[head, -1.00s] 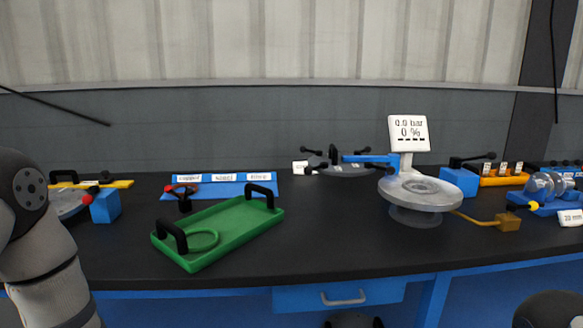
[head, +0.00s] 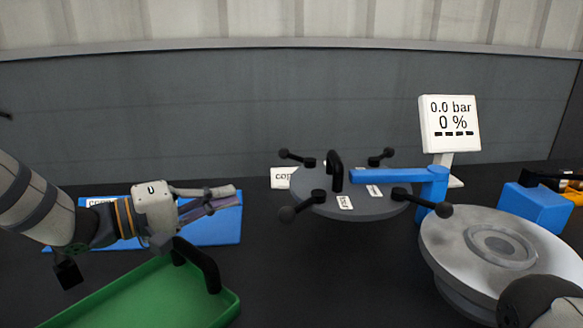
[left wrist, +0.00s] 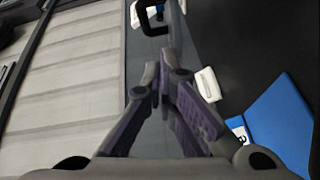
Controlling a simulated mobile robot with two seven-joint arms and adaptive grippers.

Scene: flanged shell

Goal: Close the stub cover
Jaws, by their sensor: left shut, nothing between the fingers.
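The stub cover is a grey disc (head: 345,195) with a black upright handle (head: 335,170) and several black-knobbed clamps at its rim. A blue arm (head: 395,176) reaches over it from a blue post. The cover is swung out to the left of the silver flanged stub (head: 500,250), whose top shows uncovered. My left gripper (head: 228,194) is shut and empty, left of the cover and apart from it, pointing right. In the left wrist view its fingertips (left wrist: 165,72) meet, with the black handle (left wrist: 150,18) beyond them. My right gripper is not in view.
A green tray (head: 150,300) with a black handle lies below my left gripper. A blue label mat (head: 225,222) lies behind it. A white display (head: 450,125) reading 0.0 bar, 0 % stands behind the stub. A blue block (head: 535,207) is at the right.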

